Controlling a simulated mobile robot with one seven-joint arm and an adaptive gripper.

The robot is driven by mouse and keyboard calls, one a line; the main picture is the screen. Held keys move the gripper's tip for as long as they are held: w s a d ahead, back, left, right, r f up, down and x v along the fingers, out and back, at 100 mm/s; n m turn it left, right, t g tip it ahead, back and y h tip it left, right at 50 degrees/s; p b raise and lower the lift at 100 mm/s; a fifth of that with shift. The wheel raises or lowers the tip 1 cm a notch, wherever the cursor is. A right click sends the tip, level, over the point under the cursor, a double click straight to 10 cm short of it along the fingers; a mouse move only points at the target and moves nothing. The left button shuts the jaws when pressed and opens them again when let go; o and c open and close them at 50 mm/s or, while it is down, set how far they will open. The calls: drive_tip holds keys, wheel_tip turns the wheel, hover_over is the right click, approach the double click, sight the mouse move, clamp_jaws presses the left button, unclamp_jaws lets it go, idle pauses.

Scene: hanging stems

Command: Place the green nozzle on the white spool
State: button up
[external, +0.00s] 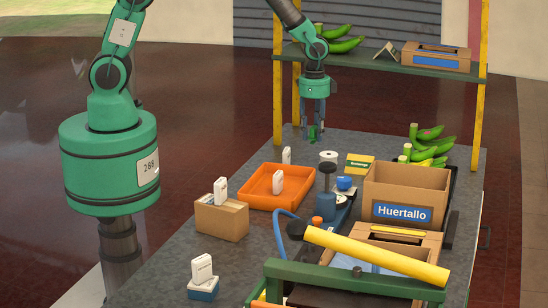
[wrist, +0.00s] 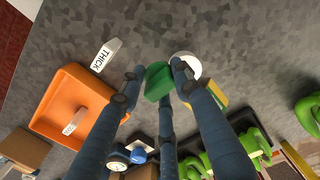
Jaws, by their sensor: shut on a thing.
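The green nozzle (wrist: 158,80) is held between the fingers of my gripper (wrist: 155,90) in the wrist view. In the external view it shows as a small green piece (external: 313,132) at the fingertips of my gripper (external: 313,128), near the far end of the table. The white spool (external: 328,157) stands on the table, a little nearer the camera and right of the nozzle. In the wrist view the spool (wrist: 186,62) is partly hidden behind a finger. I cannot tell the exact height of the nozzle above the table.
An orange tray (external: 262,198) with a white tagged item lies left of the spool. A white tag (external: 287,155) stands behind the tray. A yellow-green box (external: 360,163) is right of the spool. A shelf (external: 380,66) with yellow posts rises behind; green bananas (external: 432,140) lie at right.

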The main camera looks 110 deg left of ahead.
drive_tip(key=shift+w+a+f, duration=0.1)
drive_tip(key=shift+w+a, duration=0.25)
drive_tip(key=shift+w, duration=0.45)
drive_tip(key=shift+w+a+f, duration=0.1)
drive_tip(key=shift+w+a, duration=0.3)
drive_tip(key=shift+w, duration=0.4)
drive_tip(key=shift+w+a, duration=0.35)
drive_tip(key=shift+w, duration=0.45)
drive_tip(key=shift+f, duration=0.1)
drive_tip(key=shift+f, duration=1.65)
drive_tip(key=shift+f+b, duration=0.2)
drive_tip(key=shift+b, duration=0.15)
drive_tip(key=o, duration=1)
drive_tip(key=shift+c, duration=0.2)
drive_tip(key=shift+r, duration=0.15)
wheel_tip(320, 180, up, 12)
drive_tip(key=p, duration=0.1)
